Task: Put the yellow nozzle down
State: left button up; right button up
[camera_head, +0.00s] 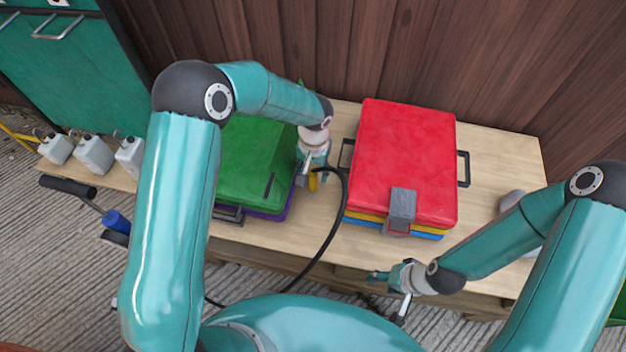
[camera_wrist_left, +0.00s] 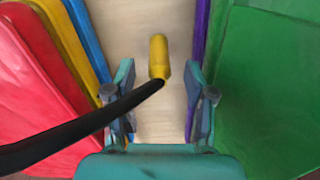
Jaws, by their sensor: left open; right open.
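The yellow nozzle (camera_wrist_left: 159,57) is on the end of a black hose (camera_wrist_left: 80,125). In the left wrist view it appears against the bare wooden tabletop, in the gap between the two stacks. In the head view, the nozzle (camera_head: 313,182) is partly hidden by my left gripper (camera_head: 310,172). My left gripper (camera_wrist_left: 160,88) is open, with one finger on each side of the nozzle's line and space on both sides. I cannot tell the exact height of the nozzle over the wood. My right gripper (camera_head: 386,298) is open and empty at the table's front edge.
A green case (camera_head: 245,160) with a purple layer below stands left of the nozzle. A red case (camera_head: 405,150) on yellow and blue layers stands right, with a grey block (camera_head: 402,205) at its front. White canisters (camera_head: 95,155) stand far left. The wooden table (camera_head: 500,160) has free room at right.

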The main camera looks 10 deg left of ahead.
aim_at(313, 182)
pick_arm(q)
notch_tip(313, 182, down, 3)
jog(key=shift+r, duration=0.1)
jog(key=c, duration=1)
grip_shut()
jog(key=shift+r, duration=0.2)
